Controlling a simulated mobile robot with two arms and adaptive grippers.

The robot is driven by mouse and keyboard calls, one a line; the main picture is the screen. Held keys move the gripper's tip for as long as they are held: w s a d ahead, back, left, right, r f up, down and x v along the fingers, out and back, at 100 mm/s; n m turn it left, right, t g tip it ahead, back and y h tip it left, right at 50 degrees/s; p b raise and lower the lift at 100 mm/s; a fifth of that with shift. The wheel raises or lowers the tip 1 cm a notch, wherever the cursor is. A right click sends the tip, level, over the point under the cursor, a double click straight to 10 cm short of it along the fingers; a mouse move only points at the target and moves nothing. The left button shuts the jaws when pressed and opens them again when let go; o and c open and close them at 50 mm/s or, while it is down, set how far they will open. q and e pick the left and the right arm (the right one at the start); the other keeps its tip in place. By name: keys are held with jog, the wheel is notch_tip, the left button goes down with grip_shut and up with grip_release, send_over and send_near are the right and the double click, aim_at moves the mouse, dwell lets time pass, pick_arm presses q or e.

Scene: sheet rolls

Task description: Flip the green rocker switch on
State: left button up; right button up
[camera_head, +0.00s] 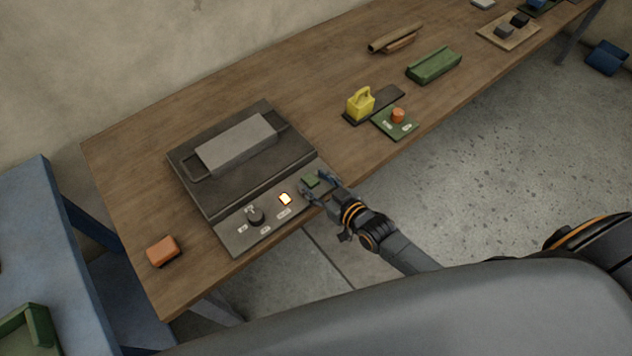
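The green rocker switch (311,181) sits at the right end of the grey control panel (237,238) along the front of a dark machine. My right gripper (311,187) is at the switch, with its fingers apart on either side of it. Whether a finger touches the switch is too small to tell. A lit yellow-orange square (285,199) glows on the panel just left of the gripper. A dark knob (256,216) is further left on the panel. My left gripper is not in view.
The machine (190,158) carries a grey block with handles on top. An orange block (163,251) lies at the table's left front. A yellow handled object (360,104), a green board with an orange button (397,116) and a green tray (434,65) lie to the right.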

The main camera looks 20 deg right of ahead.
jog(key=v, duration=1.2)
dwell(0.4)
jog(key=s+d+f+m+g+h, duration=0.1)
jog(key=s+d+f+g+h, duration=0.2)
jog(key=f, duration=0.8)
jog(key=s+d+f+g, duration=0.2)
jog(key=s+f, duration=0.3)
jog(key=f, duration=0.6)
jog(key=s+f+g+h, duration=0.1)
jog(key=s+f+g, duration=0.3)
jog(key=s+f, duration=0.4)
jog(key=s+f+g+h, duration=0.1)
jog(key=s+f+g, duration=0.2)
jog(key=s+f, duration=0.5)
jog(key=s+a, duration=0.1)
jog(key=s, duration=0.5)
jog(key=shift+s+f+m+g, duration=0.15)
jog(key=shift+s+m+g, duration=0.15)
jog(key=shift+g, duration=0.1)
